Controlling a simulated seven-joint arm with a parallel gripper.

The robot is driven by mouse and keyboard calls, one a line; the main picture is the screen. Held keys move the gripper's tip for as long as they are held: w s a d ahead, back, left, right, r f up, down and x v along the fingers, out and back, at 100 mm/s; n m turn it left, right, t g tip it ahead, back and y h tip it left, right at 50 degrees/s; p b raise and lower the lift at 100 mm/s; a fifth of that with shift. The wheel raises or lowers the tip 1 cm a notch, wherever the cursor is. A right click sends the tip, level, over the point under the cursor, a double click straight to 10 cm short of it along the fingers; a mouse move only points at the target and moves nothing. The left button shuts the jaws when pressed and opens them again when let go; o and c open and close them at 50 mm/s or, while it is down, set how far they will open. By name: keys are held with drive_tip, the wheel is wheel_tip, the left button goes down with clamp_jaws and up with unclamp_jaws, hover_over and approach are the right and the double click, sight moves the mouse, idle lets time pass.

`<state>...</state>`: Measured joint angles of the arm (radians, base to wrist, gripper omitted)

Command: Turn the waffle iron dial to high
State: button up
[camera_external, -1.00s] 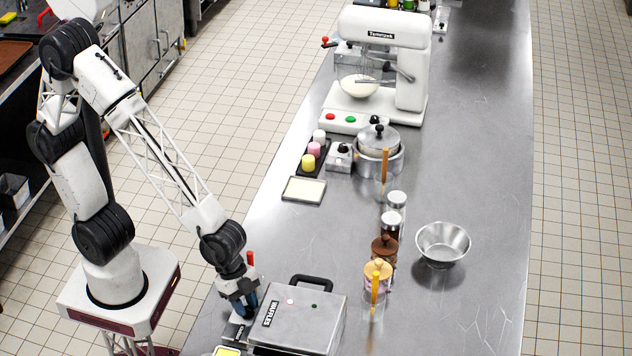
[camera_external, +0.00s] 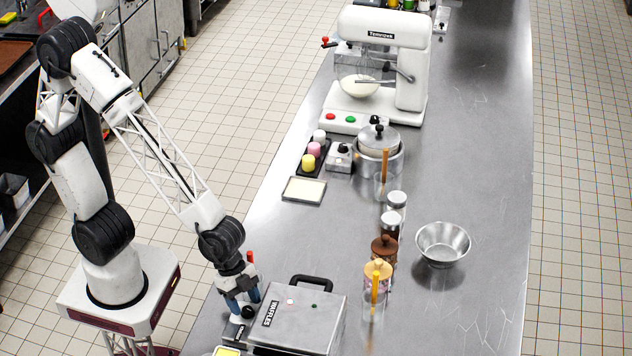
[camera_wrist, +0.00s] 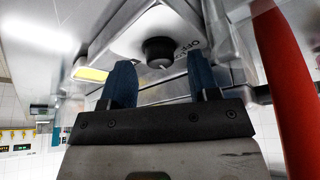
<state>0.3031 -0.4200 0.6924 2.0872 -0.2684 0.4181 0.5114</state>
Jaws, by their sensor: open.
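The waffle iron (camera_external: 298,318) is a grey metal box with a black handle, at the bottom of the outside view. Its dial is a round black knob (camera_wrist: 158,52) on a light metal panel in the wrist view, with printed letters beside it; I cannot read its setting for sure. The knob (camera_external: 248,312) also shows in the outside view, just below my gripper. My gripper (camera_wrist: 165,85) is open, its two blue fingers apart and pointing toward the panel. The knob appears between the fingers but beyond their tips, and nothing is held.
A red upright piece (camera_wrist: 285,85) stands close on the right in the wrist view. A yellow-topped item (camera_external: 228,351) lies at the bottom edge. Jars (camera_external: 378,270) and a steel bowl (camera_external: 443,243) stand right of the iron.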

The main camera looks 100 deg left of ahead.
drive_tip(key=v, duration=0.6)
drive_tip(key=shift+r, duration=0.35)
drive_tip(key=shift+s+a, duration=0.1)
drive_tip(key=shift+s, duration=0.05)
